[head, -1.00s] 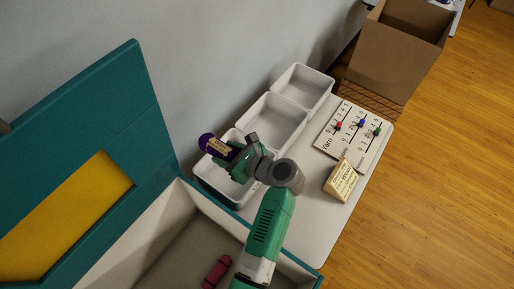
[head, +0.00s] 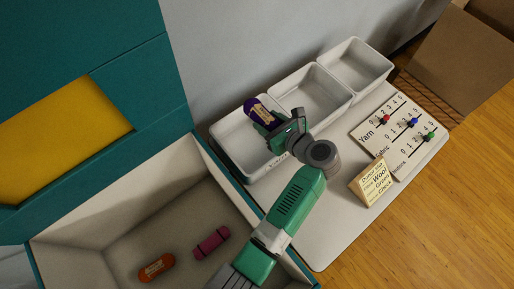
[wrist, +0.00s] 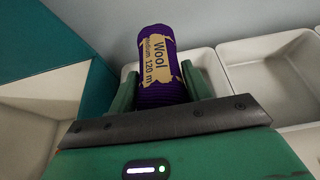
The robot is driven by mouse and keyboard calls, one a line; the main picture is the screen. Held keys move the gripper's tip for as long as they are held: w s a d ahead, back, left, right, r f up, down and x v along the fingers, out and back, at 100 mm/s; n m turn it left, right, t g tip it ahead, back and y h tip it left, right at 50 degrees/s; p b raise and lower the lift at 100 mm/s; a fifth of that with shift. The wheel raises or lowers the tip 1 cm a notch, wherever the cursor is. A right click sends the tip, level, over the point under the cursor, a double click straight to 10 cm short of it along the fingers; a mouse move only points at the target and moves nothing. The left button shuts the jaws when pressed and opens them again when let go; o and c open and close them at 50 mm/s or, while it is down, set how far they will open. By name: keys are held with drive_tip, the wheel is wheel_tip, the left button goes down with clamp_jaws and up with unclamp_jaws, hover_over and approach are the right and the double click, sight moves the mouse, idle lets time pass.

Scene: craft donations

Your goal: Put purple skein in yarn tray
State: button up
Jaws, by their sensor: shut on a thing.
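The purple skein (head: 262,113) has a tan label reading "Wool". My gripper (head: 280,128) is shut on it, with one finger on each side of the skein in the wrist view (wrist: 160,75). In the head view the skein appears over the nearest white tray (head: 226,150), the yarn tray, whose front label is partly hidden by my gripper. I cannot tell the skein's exact height above the tray floor. The part of the tray behind my gripper and skein is hidden.
Two more white trays (head: 344,101) (head: 388,68) continue the row along the wall. The open teal chest (head: 80,262) holds an orange skein (head: 157,267) and a pink skein (head: 211,243).

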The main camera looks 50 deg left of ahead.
wheel_tip(320, 180, down, 10)
drive_tip(key=b, duration=0.3)
drive_tip(key=shift+b, duration=0.3)
drive_tip(key=shift+f, duration=0.15)
drive_tip(key=o, duration=1)
drive_tip(key=p+v, duration=0.3)
drive_tip(key=v, duration=0.9)
drive_tip(key=shift+r, duration=0.2)
